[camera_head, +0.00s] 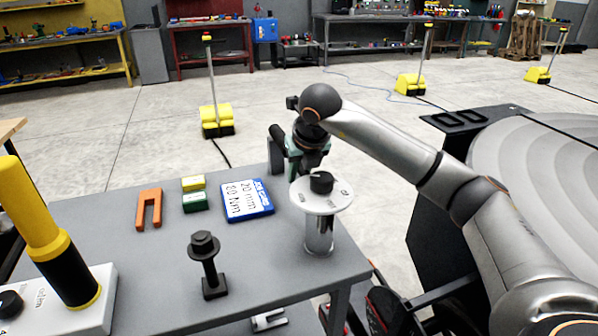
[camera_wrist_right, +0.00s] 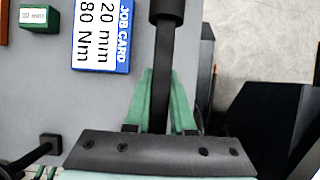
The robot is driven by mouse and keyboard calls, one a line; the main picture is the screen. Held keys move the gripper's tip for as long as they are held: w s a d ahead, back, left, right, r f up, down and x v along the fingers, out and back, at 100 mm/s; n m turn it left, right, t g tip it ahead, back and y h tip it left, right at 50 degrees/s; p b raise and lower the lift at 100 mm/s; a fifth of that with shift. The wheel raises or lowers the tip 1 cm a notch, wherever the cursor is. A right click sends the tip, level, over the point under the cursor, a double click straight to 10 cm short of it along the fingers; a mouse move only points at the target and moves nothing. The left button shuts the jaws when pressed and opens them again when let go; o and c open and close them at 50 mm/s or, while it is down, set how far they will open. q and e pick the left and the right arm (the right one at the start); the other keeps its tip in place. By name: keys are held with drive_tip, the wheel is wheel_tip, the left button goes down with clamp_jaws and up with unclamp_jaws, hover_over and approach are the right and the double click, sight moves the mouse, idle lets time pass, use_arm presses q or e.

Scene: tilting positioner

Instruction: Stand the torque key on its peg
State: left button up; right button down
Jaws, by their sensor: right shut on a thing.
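My right gripper (camera_head: 294,152) is at the far right edge of the grey table, just behind the round white-topped stand. Its green fingers (camera_wrist_right: 163,105) are shut on a dark bar with a thick round end, which I take to be the torque key (camera_wrist_right: 165,55). In the right wrist view the bar runs away from the gripper, thick end at the top; its lower end is hidden. A black post with a square foot and a wider top, possibly the peg (camera_head: 206,268), stands upright on the table, apart from the gripper. My left gripper is not in view.
A white-topped stand (camera_head: 336,200) with a black knob is at the table's right edge. A blue job card (camera_head: 247,200), green block (camera_head: 195,202), yellow block (camera_head: 193,183) and orange fork (camera_head: 149,209) lie left of it. A yellow-black handle (camera_head: 40,215) rises at left.

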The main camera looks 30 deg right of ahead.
drive_tip(key=shift+r, duration=0.1)
drive_tip(key=c, duration=0.8)
unclamp_jaws()
drive_tip(key=shift+c, duration=0.2)
drive_tip(key=shift+o, duration=1.3)
drive_tip(key=shift+s+f, duration=0.1)
drive_tip(key=shift+f, duration=0.2)
drive_tip(key=o, duration=0.4)
drive_tip(key=shift+r, duration=0.1)
drive_tip(key=shift+r, duration=0.1)
drive_tip(key=shift+s+a+r+p, duration=0.1)
drive_tip(key=shift+r+p, duration=0.7)
drive_tip(key=shift+r, duration=0.35)
drive_tip(key=shift+s+a+r+p, duration=0.1)
drive_tip(key=shift+s+r+p, duration=0.15)
drive_tip(key=shift+r+p, duration=0.8)
drive_tip(key=shift+s+r+p, duration=0.25)
drive_tip(key=shift+r+p, duration=0.35)
drive_tip(key=shift+r, duration=0.7)
